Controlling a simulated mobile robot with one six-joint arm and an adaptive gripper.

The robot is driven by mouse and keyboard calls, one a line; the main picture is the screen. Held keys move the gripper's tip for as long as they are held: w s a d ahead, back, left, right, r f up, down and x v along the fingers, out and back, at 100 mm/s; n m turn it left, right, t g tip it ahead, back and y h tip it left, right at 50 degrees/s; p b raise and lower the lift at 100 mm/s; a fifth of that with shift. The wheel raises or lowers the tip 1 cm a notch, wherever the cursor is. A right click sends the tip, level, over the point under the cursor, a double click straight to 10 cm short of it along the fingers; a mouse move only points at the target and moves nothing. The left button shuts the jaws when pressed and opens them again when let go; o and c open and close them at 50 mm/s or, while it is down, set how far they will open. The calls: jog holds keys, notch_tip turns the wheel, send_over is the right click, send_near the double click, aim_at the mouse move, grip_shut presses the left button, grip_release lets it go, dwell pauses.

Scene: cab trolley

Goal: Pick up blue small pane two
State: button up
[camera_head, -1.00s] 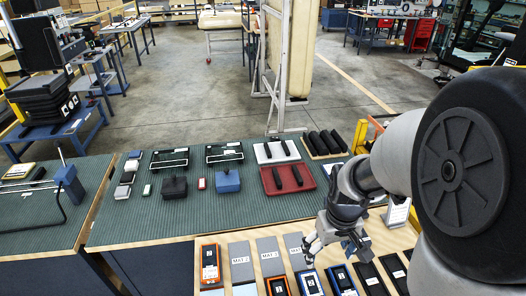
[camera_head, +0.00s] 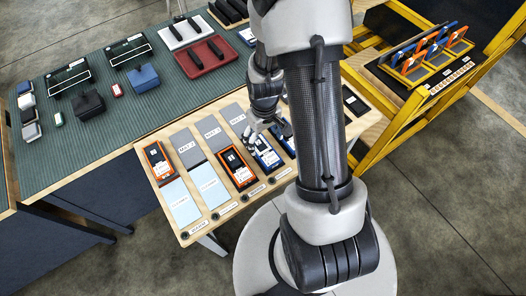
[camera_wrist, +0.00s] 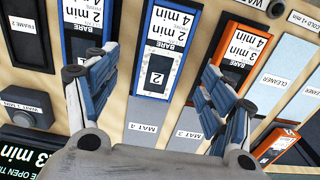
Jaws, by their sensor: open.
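A blue-framed small pane marked 2 (camera_wrist: 158,80) lies flat in the middle of the wrist view, with a white label at its top end. I take it for the left of two blue panes in the head view (camera_head: 266,154). My gripper (camera_wrist: 157,68) is open and empty, its blue-padded fingers on either side of the pane and apart from it. In the head view my gripper (camera_head: 268,133) hovers over the far end of this pane. How high it is above the pane is hard to tell. Another blue pane (camera_wrist: 83,20) lies to its left in the wrist view.
An orange pane (camera_wrist: 240,50) lies to the right in the wrist view. Grey mats (camera_head: 212,132) and light blue plates (camera_head: 210,187) share the wooden table. A yellow rack (camera_head: 430,75) holding orange and blue frames stands at right. A green worktop (camera_head: 85,140) is at left.

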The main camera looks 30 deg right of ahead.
aim_at(263, 149)
notch_tip(263, 149, down, 6)
jog(key=shift+a+r+b, duration=0.1)
jog(key=shift+a+b, duration=0.05)
jog(key=shift+b, duration=1)
jog(key=shift+r, duration=0.1)
jog(key=c, duration=1.3)
jog(key=shift+r, duration=0.1)
